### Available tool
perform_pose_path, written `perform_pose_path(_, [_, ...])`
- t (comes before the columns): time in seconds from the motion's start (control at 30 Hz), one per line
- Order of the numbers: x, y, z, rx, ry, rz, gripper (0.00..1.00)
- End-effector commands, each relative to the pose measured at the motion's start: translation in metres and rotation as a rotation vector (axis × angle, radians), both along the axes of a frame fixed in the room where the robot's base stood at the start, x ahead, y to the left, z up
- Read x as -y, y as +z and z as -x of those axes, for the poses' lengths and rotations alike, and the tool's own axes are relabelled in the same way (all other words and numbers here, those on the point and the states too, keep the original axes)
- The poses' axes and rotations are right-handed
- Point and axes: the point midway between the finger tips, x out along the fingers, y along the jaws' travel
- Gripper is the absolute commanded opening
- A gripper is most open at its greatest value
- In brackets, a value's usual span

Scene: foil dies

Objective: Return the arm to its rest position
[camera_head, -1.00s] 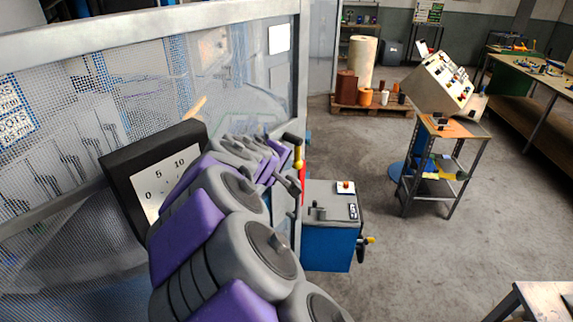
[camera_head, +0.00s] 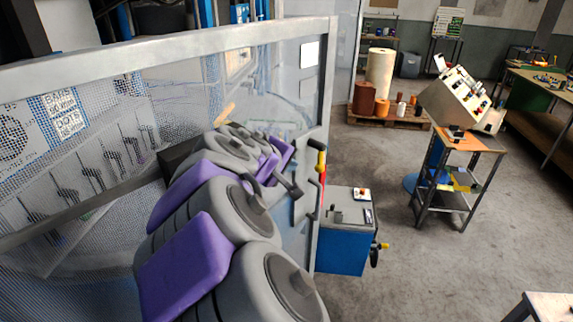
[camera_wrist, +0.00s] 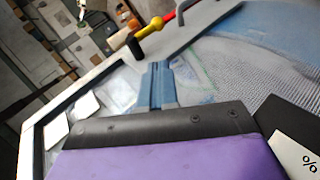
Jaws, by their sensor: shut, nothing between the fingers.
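My arm, purple and grey, reaches from the bottom of the head view up along the mesh panel (camera_head: 120,190). My gripper (camera_wrist: 157,85) shows in the wrist view as two narrow blue-grey fingers close together, with nothing between them. Its fingertips cannot be made out clearly in the head view. A handle (camera_head: 320,160) with a black end and yellow and red parts is just right of the arm's end. The handle (camera_wrist: 152,31) also shows beyond the fingers in the wrist view, apart from them.
A dark-framed gauge (camera_head: 178,160) is mostly hidden behind my arm; its white face with a percent sign (camera_wrist: 300,155) shows in the wrist view. A blue cabinet (camera_head: 342,250) stands right of the panel. A trolley (camera_head: 475,142) stands farther right. Floor between them is open.

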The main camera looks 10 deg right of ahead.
Motion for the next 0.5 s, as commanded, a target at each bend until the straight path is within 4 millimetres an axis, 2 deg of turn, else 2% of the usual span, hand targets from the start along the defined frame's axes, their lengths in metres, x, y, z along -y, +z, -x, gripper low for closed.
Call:
perform_pose_path(0.13, [0.008,-0.005,0.010,-0.008,-0.032,-0.021,0.00])
perform_pose_path(0.23, [0.033,-0.020,0.038,-0.037,-0.115,-0.081,0.00])
perform_pose_path(0.37, [0.073,-0.059,0.103,-0.112,-0.276,-0.223,0.00])
perform_pose_path(0.4, [0.082,-0.072,0.125,-0.138,-0.322,-0.272,0.00])
perform_pose_path(0.5, [0.092,-0.111,0.183,-0.225,-0.428,-0.398,0.00])
